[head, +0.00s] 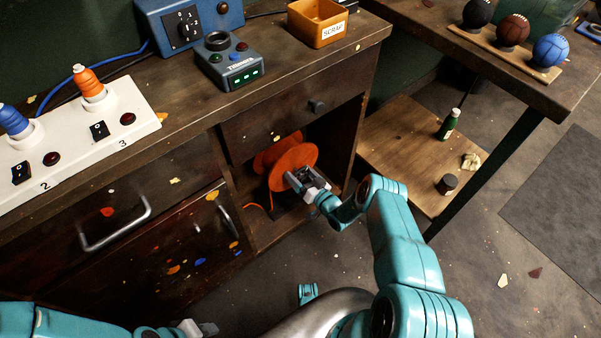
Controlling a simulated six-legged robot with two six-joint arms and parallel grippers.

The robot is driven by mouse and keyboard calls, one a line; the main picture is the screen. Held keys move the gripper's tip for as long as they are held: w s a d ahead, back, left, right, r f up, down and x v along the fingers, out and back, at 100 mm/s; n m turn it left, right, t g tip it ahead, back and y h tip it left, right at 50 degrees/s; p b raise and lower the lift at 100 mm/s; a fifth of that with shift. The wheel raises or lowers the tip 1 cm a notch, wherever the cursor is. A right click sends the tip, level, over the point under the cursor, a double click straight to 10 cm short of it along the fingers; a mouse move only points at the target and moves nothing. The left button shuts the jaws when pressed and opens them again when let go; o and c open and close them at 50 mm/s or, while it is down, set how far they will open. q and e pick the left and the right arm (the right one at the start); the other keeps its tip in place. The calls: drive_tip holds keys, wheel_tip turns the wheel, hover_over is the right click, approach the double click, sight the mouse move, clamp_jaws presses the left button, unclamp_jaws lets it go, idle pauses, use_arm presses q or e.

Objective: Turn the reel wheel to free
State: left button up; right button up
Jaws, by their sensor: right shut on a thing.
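An orange reel wheel (291,163) sits in the open compartment of the wooden cabinet, below a shut drawer. An orange cord (257,208) shows beside it at the lower left. My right gripper (299,178) is at the reel's front face, shut on a part of the reel near its middle. The gripped part itself is mostly hidden by the fingers. My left gripper (202,328) is at the bottom edge of the view, far from the reel, and its fingers are too unclear to judge.
The compartment's side walls and the drawer (290,117) above bound the reel closely. A white socket strip (75,142), a timer box (229,66) and an orange scrap bin (317,25) stand on the bench top. A low wooden shelf (400,145) with a green bottle (448,124) is at the right.

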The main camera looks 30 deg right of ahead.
drive_tip(key=shift+a+r+n+p, duration=0.1)
drive_tip(key=shift+n+p, duration=1.1)
drive_tip(key=shift+p, duration=0.05)
drive_tip(key=shift+f+n+p, duration=0.25)
drive_tip(key=shift+n+p, duration=0.75)
drive_tip(key=shift+p, duration=0.55)
drive_tip(key=o, duration=0.8)
drive_tip(key=shift+o, duration=0.2)
drive_tip(key=shift+r, duration=0.15)
